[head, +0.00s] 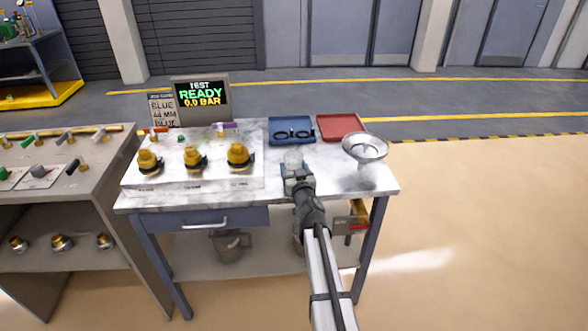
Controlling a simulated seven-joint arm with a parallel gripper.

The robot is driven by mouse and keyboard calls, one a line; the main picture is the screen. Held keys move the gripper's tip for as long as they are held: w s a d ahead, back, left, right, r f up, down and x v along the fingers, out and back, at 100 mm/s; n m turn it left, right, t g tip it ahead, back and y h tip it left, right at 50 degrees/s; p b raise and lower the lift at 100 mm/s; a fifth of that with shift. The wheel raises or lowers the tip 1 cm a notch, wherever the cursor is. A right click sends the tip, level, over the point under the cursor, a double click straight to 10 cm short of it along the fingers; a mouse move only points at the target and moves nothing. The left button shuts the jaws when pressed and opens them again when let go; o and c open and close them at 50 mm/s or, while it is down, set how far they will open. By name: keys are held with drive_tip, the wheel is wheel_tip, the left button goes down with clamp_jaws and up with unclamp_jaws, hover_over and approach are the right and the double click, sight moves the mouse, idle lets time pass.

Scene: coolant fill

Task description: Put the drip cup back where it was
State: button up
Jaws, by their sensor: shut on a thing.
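My gripper (294,172) is over the right half of the marble-topped workbench (340,180), reaching in from the front. It is shut on a small pale, translucent cup (292,157), which looks like the drip cup. The cup shows just beyond the fingers. My gripper hides its lower part, so I cannot tell whether it touches the bench top.
A metal funnel (365,147) stands right of my gripper. Behind are a blue tray (291,124) with black rings and a red tray (340,121). A panel (195,178) with three brass fittings is left, before a display (201,98) reading READY, 0.0 BAR.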

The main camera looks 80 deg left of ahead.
drive_tip(key=shift+f, duration=0.1)
drive_tip(key=o, duration=1.1)
drive_tip(key=shift+o, duration=0.2)
drive_tip(key=w+d, duration=0.1)
drive_tip(key=d, duration=1.1)
drive_tip(key=shift+w, duration=0.3)
